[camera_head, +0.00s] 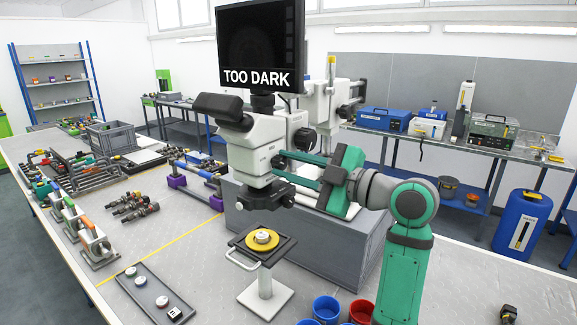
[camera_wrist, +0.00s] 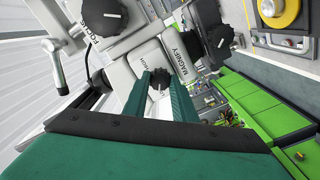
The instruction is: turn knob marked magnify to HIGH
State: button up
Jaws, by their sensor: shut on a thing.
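The microscope (camera_head: 258,140) stands on a grey block, and its side shows in the wrist view with the word MAGNIFY (camera_wrist: 183,43) on its pale housing. A small dark knob (camera_wrist: 159,79) sits by this label, between my gripper's teal fingers. My gripper (camera_wrist: 160,83) is shut on this knob. In the head view my gripper (camera_head: 286,168) reaches in from the right to the microscope's side, and the arm's end partly hides the contact. Small lettering beside the knob is hard to read, and I cannot tell where the knob points.
A monitor (camera_head: 262,48) above the microscope reads TOO DARK. A small stand with a yellow round piece (camera_head: 262,241) is below the microscope head. Blue and red cups (camera_head: 327,308) stand at the front. A larger black knob (camera_wrist: 217,40) is near my fingers.

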jog(key=m, duration=0.6)
jog(key=shift+d, duration=0.15)
jog(key=m, duration=0.5)
jog(key=shift+m, duration=0.4)
jog(key=m, duration=1.1)
jog(key=shift+w, duration=0.1)
jog(key=shift+m, duration=0.4)
jog(key=o, duration=1)
jog(key=shift+o, duration=0.2)
jog(key=v, duration=1)
jog(key=shift+s+d, duration=0.25)
